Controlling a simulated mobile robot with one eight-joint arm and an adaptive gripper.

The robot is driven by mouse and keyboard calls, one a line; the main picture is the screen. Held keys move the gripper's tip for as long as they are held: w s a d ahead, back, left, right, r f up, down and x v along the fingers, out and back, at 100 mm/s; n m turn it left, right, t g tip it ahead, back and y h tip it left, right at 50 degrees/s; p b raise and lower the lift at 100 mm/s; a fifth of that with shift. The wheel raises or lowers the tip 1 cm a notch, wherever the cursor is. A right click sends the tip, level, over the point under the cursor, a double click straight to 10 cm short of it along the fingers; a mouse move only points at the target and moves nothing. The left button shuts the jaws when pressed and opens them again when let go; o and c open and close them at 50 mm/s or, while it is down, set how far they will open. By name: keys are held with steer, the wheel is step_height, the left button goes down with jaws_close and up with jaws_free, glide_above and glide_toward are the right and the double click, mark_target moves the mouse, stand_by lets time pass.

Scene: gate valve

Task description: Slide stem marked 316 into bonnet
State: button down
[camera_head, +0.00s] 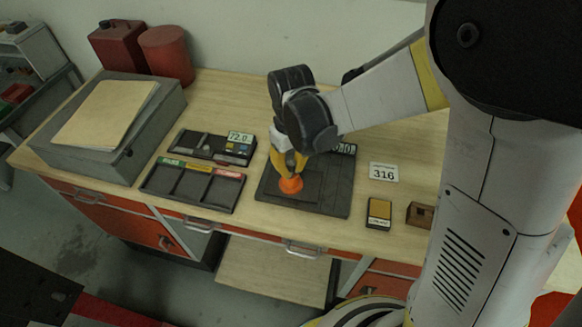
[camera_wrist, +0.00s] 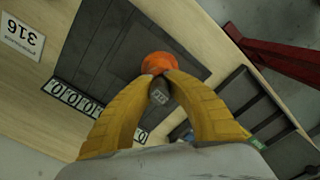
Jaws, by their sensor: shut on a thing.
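My gripper (camera_head: 289,168) points down over the dark mat on the bench, its yellow fingers closed around a small dark stem (camera_wrist: 158,96). The stem's end shows between the fingers in the wrist view, with a small pale mark too small to read. An orange rounded part (camera_head: 290,186), which looks like the bonnet, is at the fingertips; it also shows in the wrist view (camera_wrist: 158,62). The fingers hide where stem and orange part meet, so I cannot tell how deep the stem sits. A white card marked 316 (camera_head: 384,172) lies right of the mat.
The dark mat (camera_head: 330,190) has a numbered strip at its back edge. A small yellow-black box (camera_head: 379,212) and a brown block (camera_head: 419,214) are at the right front.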

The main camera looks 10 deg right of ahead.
steer(key=c, duration=1.3)
jaws_free()
steer(key=shift+c, duration=0.2)
step_height(320, 180, up, 12)
steer(key=s+d+f+m+t+b, duration=0.6)
steer(key=s+d+b, duration=0.4)
steer(key=d, duration=0.3)
steer(key=shift+s+d+f+t, duration=0.25)
steer(key=shift+s+f+t, duration=0.2)
steer(key=shift+f, duration=0.35)
